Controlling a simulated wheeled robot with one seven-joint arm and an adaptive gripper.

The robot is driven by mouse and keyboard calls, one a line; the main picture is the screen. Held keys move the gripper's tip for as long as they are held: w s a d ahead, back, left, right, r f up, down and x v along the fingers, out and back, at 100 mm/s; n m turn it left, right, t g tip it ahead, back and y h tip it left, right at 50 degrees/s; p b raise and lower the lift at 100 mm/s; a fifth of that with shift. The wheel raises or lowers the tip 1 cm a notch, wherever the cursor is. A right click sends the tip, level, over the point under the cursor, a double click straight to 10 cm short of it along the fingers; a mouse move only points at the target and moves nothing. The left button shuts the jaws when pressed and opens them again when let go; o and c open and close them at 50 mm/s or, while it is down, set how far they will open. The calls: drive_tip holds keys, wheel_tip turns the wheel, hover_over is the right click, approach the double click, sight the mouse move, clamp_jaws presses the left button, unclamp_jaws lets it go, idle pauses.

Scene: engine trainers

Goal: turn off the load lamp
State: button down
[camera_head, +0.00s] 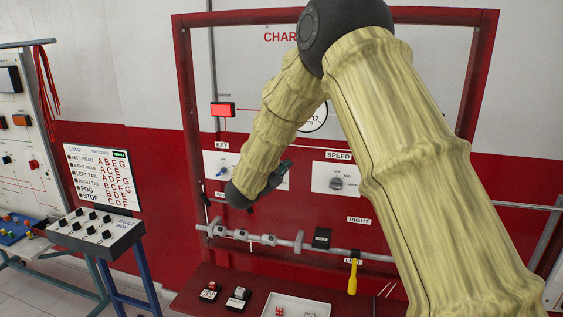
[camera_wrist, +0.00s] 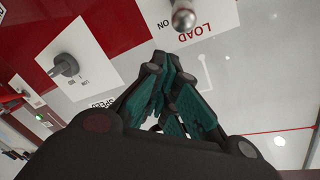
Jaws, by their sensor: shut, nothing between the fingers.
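The LOAD switch shows in the wrist view as a metal toggle lever (camera_wrist: 183,18) at the top edge, on a white plate with the LOAD label (camera_wrist: 195,33) upside down. An ON mark is beside it. Which way the lever is set I cannot tell. My gripper (camera_wrist: 165,65) is shut and empty, its fingertips just below the lever in the picture and apart from it. In the head view my gripper (camera_head: 286,167) is in front of the panel between the KEY and SPEED plates, and my arm hides the LOAD switch. I cannot make out the load lamp.
The SPEED knob (camera_head: 337,183) is right of my gripper; it also shows in the wrist view (camera_wrist: 66,65). The KEY switch (camera_head: 222,172) is left. A red lamp (camera_head: 222,109) glows above. A rod with grey fittings (camera_head: 268,239) runs below, over a red bench (camera_head: 190,298).

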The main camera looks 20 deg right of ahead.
drive_tip(key=shift+w+a+f+p, duration=0.25)
drive_tip(key=shift+a+f+p, duration=0.2)
drive_tip(key=shift+a+f, duration=0.4)
drive_tip(key=shift+a, duration=0.15)
drive_tip(key=shift+b, duration=0.3)
drive_tip(key=shift+s+f+b, duration=0.1)
drive_tip(key=shift+b, duration=0.5)
